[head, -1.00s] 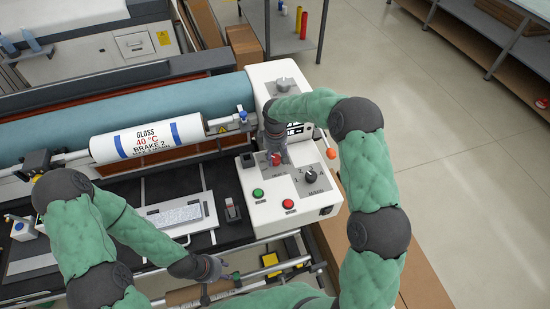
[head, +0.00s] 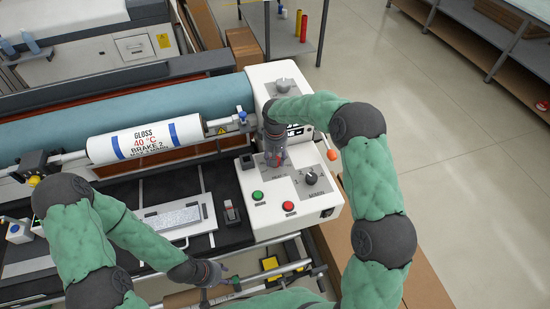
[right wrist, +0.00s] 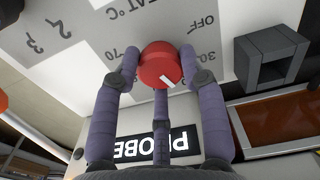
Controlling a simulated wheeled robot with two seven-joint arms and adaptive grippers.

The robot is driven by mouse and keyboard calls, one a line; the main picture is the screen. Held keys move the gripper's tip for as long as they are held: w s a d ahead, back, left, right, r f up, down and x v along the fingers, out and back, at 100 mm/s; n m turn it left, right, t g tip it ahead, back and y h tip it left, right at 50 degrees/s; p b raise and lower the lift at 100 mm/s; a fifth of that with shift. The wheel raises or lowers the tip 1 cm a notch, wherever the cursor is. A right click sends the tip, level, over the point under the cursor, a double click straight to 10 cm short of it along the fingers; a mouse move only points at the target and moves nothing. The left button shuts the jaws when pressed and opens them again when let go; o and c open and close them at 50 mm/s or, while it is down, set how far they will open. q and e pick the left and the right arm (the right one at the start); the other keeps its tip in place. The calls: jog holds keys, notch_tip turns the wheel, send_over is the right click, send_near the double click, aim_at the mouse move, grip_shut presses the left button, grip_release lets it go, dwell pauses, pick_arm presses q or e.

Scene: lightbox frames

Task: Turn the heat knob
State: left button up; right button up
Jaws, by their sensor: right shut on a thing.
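The red heat knob (right wrist: 160,62) sits on the white control panel (head: 265,217). In the right wrist view it carries a white pointer mark on its near side, and the printed scale around it, partly hidden, appears upside down. My right gripper (head: 275,156) comes down over the knob, its purple-grey fingers closed around it in the right wrist view. The head view mostly hides the knob behind the gripper. My left gripper (head: 222,276) is low over the front rails, away from the panel; its finger opening is unclear.
A black knob (head: 311,177), a green button (head: 257,196) and a red button (head: 289,206) share the panel. An orange ball-ended lever (head: 332,154) stands at its right edge. The white roll (head: 150,141) reads "GLOSS 40 °C BRAKE 2".

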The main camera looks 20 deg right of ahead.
jog(key=shift+s+f, duration=0.25)
jog(key=shift+s, duration=0.05)
jog(key=o, duration=1.1)
jog(key=shift+o, duration=0.2)
jog(key=shift+w+r, duration=0.1)
jog(key=shift+r, duration=0.05)
jog(key=shift+w+r, duration=0.1)
jog(key=shift+r, duration=0.45)
notch_tip(320, 180, up, 11)
